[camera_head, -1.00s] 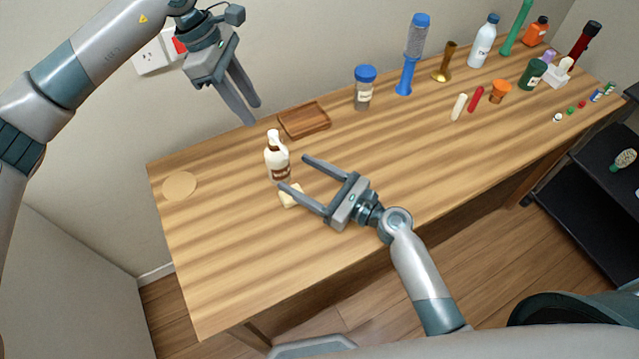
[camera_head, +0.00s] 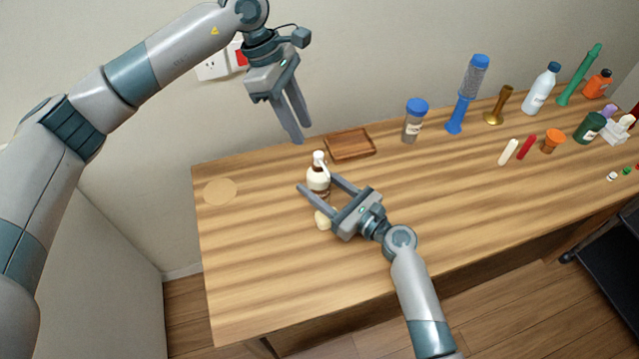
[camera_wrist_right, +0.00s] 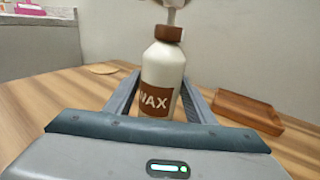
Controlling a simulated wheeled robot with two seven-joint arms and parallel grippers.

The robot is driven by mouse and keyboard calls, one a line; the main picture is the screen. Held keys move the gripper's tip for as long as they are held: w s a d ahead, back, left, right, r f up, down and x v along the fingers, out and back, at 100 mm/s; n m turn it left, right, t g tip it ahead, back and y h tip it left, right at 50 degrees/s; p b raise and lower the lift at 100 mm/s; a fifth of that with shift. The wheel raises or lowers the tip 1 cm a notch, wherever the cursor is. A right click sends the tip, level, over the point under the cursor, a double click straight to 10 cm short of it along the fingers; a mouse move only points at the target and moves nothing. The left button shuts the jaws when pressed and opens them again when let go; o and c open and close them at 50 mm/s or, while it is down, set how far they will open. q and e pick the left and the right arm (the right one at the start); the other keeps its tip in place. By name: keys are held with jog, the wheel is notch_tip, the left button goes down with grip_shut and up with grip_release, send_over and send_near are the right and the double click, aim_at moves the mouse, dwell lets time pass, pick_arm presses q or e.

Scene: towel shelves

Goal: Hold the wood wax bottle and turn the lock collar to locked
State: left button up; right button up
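The wax bottle (camera_head: 318,176) stands upright near the left part of the wooden table. In the right wrist view the cream bottle (camera_wrist_right: 160,75) shows a brown "WAX" label, a brown collar (camera_wrist_right: 168,33) and a pale pump stem above it. The pump top is cut off there, and I cannot tell the lock setting. My right gripper (camera_head: 318,183) is open, with one finger on each side of the bottle's body; gaps seem to remain. My left gripper (camera_head: 302,134) is open and empty, pointing down above and behind the bottle, apart from it.
A pale yellowish block (camera_head: 323,221) lies beside my right gripper. A wooden tray (camera_head: 349,145) sits behind the bottle, and a round coaster (camera_head: 220,191) lies to the left. A blue-lidded jar (camera_head: 414,122) and several bottles stand rightward. The table's front left is clear.

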pick_arm(q)
jog(key=shift+o, duration=0.2)
pick_arm(e)
jog(key=c, duration=0.7)
pick_arm(q)
jog(key=s+d+t+h, duration=0.3)
jog(key=s+d+h, duration=0.2)
jog(key=d+h, duration=0.8)
jog(key=w+a+n+t+y, duration=0.1)
jog(key=a+n+t, duration=0.1)
jog(key=n+t, duration=0.1)
jog(key=w+a+f+n+t, duration=0.1)
jog(key=a+n+t, duration=0.2)
jog(key=n+t, duration=0.1)
jog(key=a+f+n+t+y, duration=0.1)
jog(key=a+n+t, duration=0.1)
jog(key=n+t, duration=0.2)
jog(key=shift+w+a+f+t+y, duration=0.1)
jog(key=shift+w+a+t+y, duration=0.25)
jog(key=shift+t, duration=0.45)
jog(key=a+f+n+t+y, duration=0.3)
jog(key=a+f+n+y, duration=0.25)
jog(key=a+y, duration=0.2)
jog(key=s+d+f+h, duration=0.1)
jog(key=s+d+f, duration=0.1)
jog(key=s, duration=0.4)
jog(key=shift+s+d+f+g, duration=0.25)
jog(key=shift+d+f+g, duration=0.15)
jog(key=shift+f, duration=0.45)
